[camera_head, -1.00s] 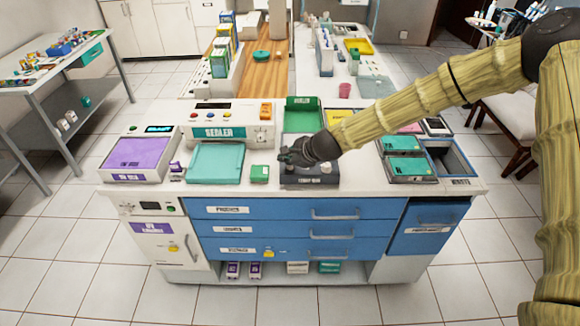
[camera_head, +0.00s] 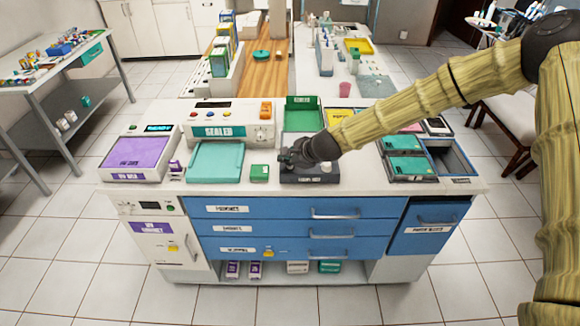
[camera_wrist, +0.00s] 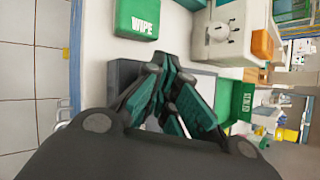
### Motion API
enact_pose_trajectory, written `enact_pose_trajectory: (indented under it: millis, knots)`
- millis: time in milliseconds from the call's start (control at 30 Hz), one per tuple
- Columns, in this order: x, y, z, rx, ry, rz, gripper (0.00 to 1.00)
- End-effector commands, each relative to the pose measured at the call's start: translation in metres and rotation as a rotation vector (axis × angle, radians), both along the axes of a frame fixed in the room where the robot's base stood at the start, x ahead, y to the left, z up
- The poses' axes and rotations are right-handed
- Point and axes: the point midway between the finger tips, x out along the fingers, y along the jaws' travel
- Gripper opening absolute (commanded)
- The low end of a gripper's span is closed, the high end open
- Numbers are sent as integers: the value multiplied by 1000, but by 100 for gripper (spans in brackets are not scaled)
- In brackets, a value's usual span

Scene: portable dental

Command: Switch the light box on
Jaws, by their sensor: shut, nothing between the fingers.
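The light box (camera_head: 312,179) appears to be the dark, low box at the front edge of the counter, with a small label on its front that is too blurred to read surely. A pale round part (camera_head: 327,168) shows at its right end. My gripper (camera_head: 286,157) is shut and empty, over the left part of this box; whether it touches is unclear. In the wrist view my gripper (camera_wrist: 168,68) hides much of the dark box (camera_wrist: 122,72). No switch can be made out under the fingers, and I cannot tell whether the box is lit.
A green wipe pack (camera_head: 259,173) lies just left of the box; it also shows in the wrist view (camera_wrist: 145,20). The sealer (camera_head: 229,122) and a green tray (camera_head: 303,116) stand behind. Green-lidded containers (camera_head: 404,143) stand to the right. Blue drawers (camera_head: 290,230) are below.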

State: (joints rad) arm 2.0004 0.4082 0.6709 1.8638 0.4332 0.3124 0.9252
Motion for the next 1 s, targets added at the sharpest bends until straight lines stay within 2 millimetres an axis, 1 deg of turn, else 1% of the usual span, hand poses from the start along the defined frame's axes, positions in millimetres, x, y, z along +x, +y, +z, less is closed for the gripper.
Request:
enact_pose_trajectory:
  millis: [67,400,700,1000]
  knots:
    - [0,0,-3,0,0,0,0]
    - [0,0,-2,0,0,0,0]
    - [0,0,7,0,0,0,0]
    - [0,0,7,0,0,0,0]
